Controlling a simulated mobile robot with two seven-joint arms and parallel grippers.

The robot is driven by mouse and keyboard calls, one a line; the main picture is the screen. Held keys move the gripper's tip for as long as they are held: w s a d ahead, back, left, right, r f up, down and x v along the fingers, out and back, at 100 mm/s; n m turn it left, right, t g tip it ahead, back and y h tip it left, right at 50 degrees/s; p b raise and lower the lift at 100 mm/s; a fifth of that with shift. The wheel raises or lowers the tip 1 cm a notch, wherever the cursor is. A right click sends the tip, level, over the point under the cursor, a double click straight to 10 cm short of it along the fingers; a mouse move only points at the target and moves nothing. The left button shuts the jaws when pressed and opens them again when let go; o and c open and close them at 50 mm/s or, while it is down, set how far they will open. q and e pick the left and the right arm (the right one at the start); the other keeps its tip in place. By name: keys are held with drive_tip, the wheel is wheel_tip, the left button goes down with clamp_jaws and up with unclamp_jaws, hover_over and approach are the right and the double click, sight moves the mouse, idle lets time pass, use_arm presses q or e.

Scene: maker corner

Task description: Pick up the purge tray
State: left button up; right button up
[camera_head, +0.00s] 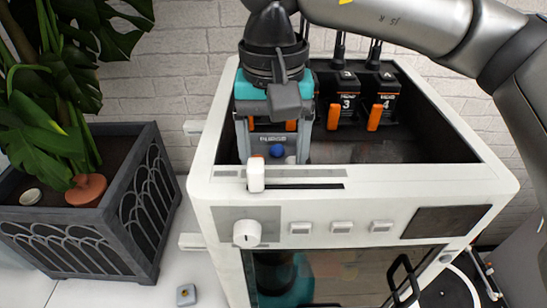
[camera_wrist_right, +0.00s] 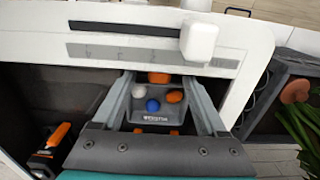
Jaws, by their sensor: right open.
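The purge tray (camera_head: 264,140) is a small grey tray with a label on its side, inside the front left of the white machine's open top. In the right wrist view the purge tray (camera_wrist_right: 178,113) holds a blue, a white and orange pieces. My right gripper (camera_head: 274,157) reaches down over it from above. In the right wrist view my right gripper (camera_wrist_right: 160,80) is open, with one grey finger on each side of the tray. I cannot tell whether the fingers touch it. The gripper hides part of the tray in the head view. My left gripper is not in view.
The white machine (camera_head: 350,195) has a raised rim around its open top and a white slider knob (camera_head: 256,175) close in front of the gripper. Numbered black units (camera_head: 348,100) with orange tabs stand right of the gripper. A dark planter (camera_head: 140,210) stands at left.

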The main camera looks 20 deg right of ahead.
drive_tip(key=shift+f, duration=0.7)
clamp_jaws()
